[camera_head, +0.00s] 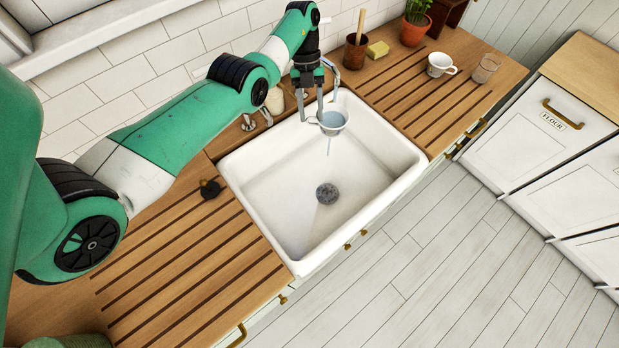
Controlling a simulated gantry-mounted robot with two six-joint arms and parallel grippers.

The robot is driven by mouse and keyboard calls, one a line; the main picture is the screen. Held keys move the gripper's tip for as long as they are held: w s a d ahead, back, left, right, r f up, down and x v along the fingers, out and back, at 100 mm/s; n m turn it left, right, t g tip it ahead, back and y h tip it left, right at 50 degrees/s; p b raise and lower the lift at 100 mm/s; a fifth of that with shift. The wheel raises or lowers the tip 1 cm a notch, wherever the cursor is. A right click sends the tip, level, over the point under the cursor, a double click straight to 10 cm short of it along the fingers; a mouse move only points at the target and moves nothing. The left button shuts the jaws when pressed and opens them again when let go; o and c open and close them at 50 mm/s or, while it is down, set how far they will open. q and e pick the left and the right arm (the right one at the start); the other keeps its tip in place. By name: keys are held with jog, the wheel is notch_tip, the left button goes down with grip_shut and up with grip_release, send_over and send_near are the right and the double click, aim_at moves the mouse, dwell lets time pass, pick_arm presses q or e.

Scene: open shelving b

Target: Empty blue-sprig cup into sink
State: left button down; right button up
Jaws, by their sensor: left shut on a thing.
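My left gripper (311,113) is shut on a white cup (341,128) and holds it above the back part of the sink. The cup is tilted, with bluish liquid inside, and a thin stream falls from it into the white sink (393,165). The sprig pattern is too small to make out on this cup. A second white cup (440,65) stands upright on the right drainboard, its pattern also unclear. My right gripper is not in view.
Behind the right drainboard (430,100) are a brown pot with a brush (356,53), a yellow sponge (378,50) and a potted plant (414,28). A small black object (210,189) lies on the left drainboard (205,270).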

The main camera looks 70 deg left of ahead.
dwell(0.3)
pick_arm(q)
jog(key=shift+s+d+f+y+p, duration=0.15)
jog(key=shift+f+p, duration=0.3)
jog(key=shift+p, duration=0.15)
jog(key=shift+s+d+f+y+p, duration=0.1)
jog(key=shift+f+y+p, duration=0.05)
jog(key=shift+f+p, duration=0.35)
notch_tip(320, 180, down, 4)
jog(key=s+d+t+y, duration=0.1)
notch_tip(320, 180, up, 7)
jog(key=s+d+t+y+p, duration=0.2)
jog(key=s+t+p, duration=0.1)
jog(key=p, duration=0.5)
jog(key=shift+d+m+y, duration=0.3)
jog(key=shift+d+m, duration=0.05)
jog(key=shift+m, duration=0.05)
